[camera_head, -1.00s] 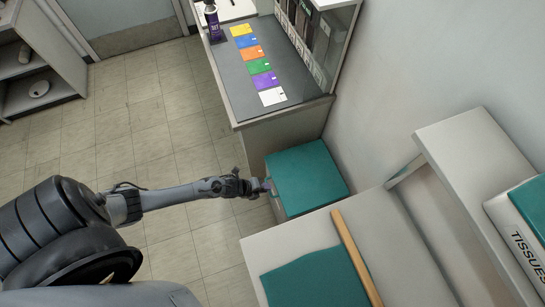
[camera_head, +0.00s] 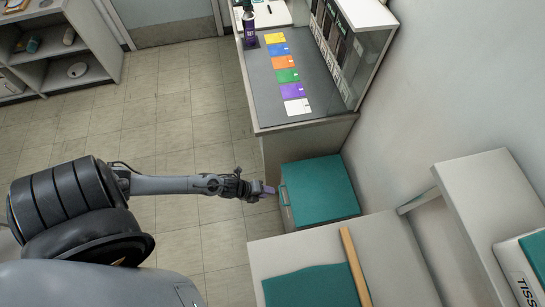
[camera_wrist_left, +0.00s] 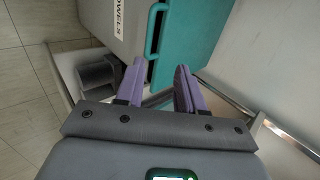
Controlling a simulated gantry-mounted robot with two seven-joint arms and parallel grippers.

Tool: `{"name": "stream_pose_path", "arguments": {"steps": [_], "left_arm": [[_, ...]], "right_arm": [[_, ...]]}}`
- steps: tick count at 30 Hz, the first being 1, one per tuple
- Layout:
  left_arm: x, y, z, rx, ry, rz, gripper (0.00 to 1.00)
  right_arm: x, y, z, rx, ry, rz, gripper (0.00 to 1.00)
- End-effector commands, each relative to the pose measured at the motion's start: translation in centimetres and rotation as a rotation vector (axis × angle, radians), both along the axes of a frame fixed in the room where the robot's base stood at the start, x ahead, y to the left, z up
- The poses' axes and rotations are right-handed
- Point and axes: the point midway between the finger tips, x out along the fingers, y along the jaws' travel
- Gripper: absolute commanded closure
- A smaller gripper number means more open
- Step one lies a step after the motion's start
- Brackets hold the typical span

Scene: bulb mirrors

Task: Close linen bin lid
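The linen bin (camera_head: 287,217) is a pale box with a "TOWELS" label in the wrist view (camera_wrist_left: 118,20). Its teal lid (camera_head: 320,187) lies roughly flat over the top, with a teal handle (camera_head: 284,196) on its left edge. The lid also shows in the wrist view (camera_wrist_left: 205,35), with a dark gap beside the handle; I cannot tell if it is fully seated. My left gripper (camera_head: 269,190) is just left of the handle, apart from it. Its purple fingers (camera_wrist_left: 160,67) are spread with nothing between them. My right gripper is out of view.
A grey counter (camera_head: 258,85) with coloured cards stands behind the bin. A pale bench (camera_head: 275,255) with a teal pad and wooden strip is in front. A wall is on the right. The tiled floor (camera_head: 180,120) at left is clear.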

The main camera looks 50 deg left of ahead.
Motion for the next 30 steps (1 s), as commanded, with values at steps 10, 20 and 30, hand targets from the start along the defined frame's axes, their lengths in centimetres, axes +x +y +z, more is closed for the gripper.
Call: {"name": "stream_pose_path", "arguments": {"steps": [10,20,30], "left_arm": [[-2.0,0.9,2.5,-0.001,0.000,-0.001,0.62],[-2.1,0.9,2.6,-0.001,-0.001,0.001,0.67],[-5.8,0.1,0.2,-0.083,0.229,0.136,1.00]], "right_arm": [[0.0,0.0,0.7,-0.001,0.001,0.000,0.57],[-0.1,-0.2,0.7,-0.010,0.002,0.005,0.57],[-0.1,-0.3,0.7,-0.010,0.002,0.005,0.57]]}}
